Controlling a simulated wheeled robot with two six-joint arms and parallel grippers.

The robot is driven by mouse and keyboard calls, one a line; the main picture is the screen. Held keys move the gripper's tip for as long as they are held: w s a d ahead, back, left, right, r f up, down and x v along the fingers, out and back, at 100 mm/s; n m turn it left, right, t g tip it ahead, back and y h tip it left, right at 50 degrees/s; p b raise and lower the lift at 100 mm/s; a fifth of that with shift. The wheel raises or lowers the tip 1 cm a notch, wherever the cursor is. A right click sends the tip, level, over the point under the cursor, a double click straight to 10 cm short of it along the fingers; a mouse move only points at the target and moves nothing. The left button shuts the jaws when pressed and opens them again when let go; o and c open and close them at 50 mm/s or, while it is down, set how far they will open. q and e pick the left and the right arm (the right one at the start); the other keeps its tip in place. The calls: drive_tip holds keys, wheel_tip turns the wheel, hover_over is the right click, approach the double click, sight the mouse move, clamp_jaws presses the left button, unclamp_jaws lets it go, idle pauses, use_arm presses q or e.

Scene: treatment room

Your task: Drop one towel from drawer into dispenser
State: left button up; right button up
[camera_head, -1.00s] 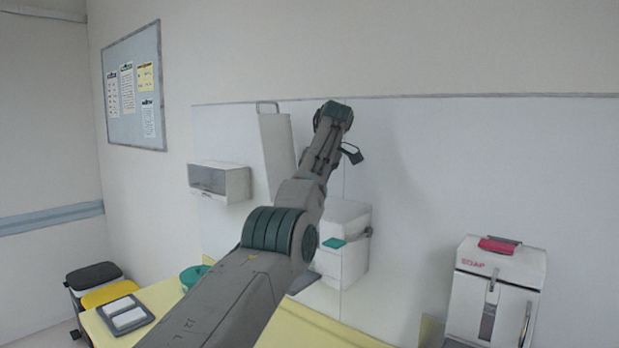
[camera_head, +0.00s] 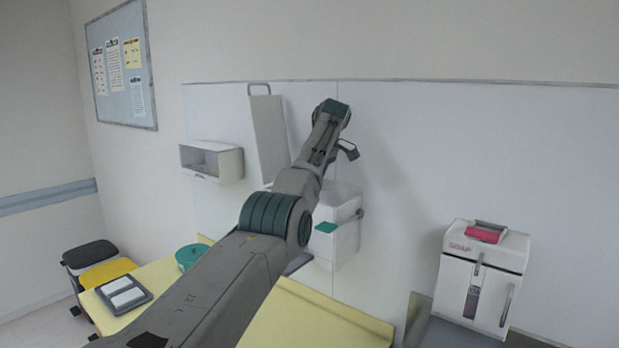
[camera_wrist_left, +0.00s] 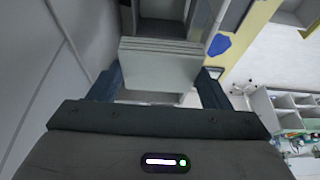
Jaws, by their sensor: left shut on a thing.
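My left arm crosses the head view and rises in front of the wall panel. Its left gripper (camera_head: 348,152) is high above a white wall box (camera_head: 347,240) with a green patch, which may be the dispenser; the arm partly hides this box. In the left wrist view, my left gripper (camera_wrist_left: 160,85) is shut on a pale grey-green folded towel (camera_wrist_left: 160,64), held between the two dark fingers. Grey walls of a box or opening show beyond the towel; I cannot tell whether the towel touches them. No drawer can be made out. My right gripper is not in view.
An open-fronted white box (camera_head: 225,163) and a tall white panel with a handle (camera_head: 268,140) are on the wall at left. A soap dispenser (camera_head: 480,275) stands at right. A yellow counter (camera_head: 315,318) lies below, with a dark tray (camera_head: 143,298) and a green round container (camera_head: 189,256).

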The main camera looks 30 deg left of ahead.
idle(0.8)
use_arm(q)
drive_tip(key=shift+s+p, duration=0.1)
drive_tip(key=shift+p, duration=0.25)
idle(0.5)
drive_tip(key=o, duration=1)
drive_tip(key=shift+o, duration=0.2)
